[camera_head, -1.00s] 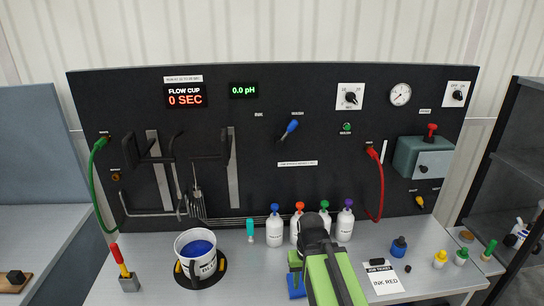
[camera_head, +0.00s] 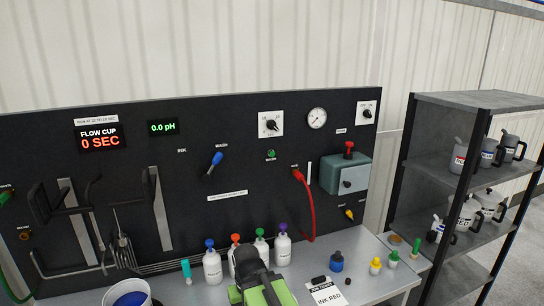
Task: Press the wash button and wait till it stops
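A small round green button (camera_head: 271,154) sits on the black panel, right of a blue-handled lever (camera_head: 215,160). A small label by the button looks like "WASH", but it is hard to read. The lever tilts up to the right, toward its own wash label. My green and black arm rises from the bottom edge, and its black end, my gripper (camera_head: 252,262), is low in front of the bottles, well below the button. The fingers cannot be made out.
Several white bottles (camera_head: 212,266) with coloured caps stand behind my arm. A white bucket (camera_head: 130,294) is at the lower left. A red hose (camera_head: 307,207) hangs from the panel. A shelf unit (camera_head: 470,106) with jugs stands at the right.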

